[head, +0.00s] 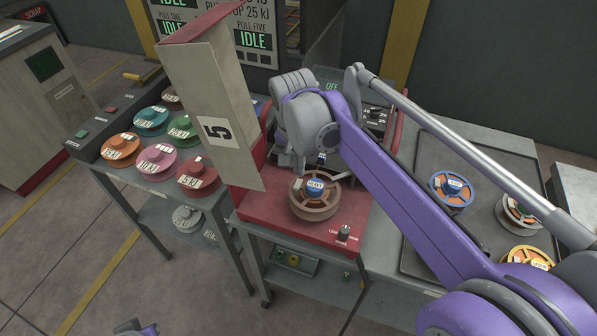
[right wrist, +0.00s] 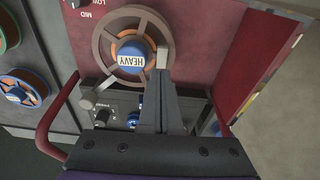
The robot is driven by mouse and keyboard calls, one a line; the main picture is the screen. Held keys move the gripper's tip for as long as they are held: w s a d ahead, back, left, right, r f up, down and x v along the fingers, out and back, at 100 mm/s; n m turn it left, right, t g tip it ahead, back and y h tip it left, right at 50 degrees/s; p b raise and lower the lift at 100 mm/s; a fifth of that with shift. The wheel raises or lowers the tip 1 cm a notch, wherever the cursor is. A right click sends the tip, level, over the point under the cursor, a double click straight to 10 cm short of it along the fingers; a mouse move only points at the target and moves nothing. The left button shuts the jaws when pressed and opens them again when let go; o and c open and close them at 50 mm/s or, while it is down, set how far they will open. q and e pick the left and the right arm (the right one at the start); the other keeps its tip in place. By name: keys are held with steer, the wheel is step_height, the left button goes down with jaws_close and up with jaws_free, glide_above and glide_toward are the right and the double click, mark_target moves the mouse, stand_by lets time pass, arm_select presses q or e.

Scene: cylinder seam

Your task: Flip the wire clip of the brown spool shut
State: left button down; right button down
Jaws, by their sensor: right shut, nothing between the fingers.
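The brown spool (head: 315,194) sits on the red machine, with a blue hub labelled HEAVY. In the right wrist view the spool (right wrist: 110,40) is at the top, its spokes and rim showing. A small pale piece (right wrist: 162,57) at its rim by my fingertips may be the wire clip; I cannot tell whether it is open. My right gripper (right wrist: 161,74) is shut and empty, its tips at the spool's rim; contact is unclear. In the head view my right arm partly hides it. A bit of my left arm shows at the bottom edge, too cropped to judge its gripper.
A tall pale panel (head: 212,105) marked 5 stands left of the spool. A rack with several coloured spools (head: 158,160) is at left. A grey tray (head: 415,235) with several spools is at right. A control panel with knobs (right wrist: 122,114) lies just below the spool in the wrist view.

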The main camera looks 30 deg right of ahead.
mark_target(300, 180)
step_height(300, 180, up, 11)
steer(key=w, duration=0.1)
steer(key=shift+d+f, duration=0.15)
steer(key=shift+d, duration=0.25)
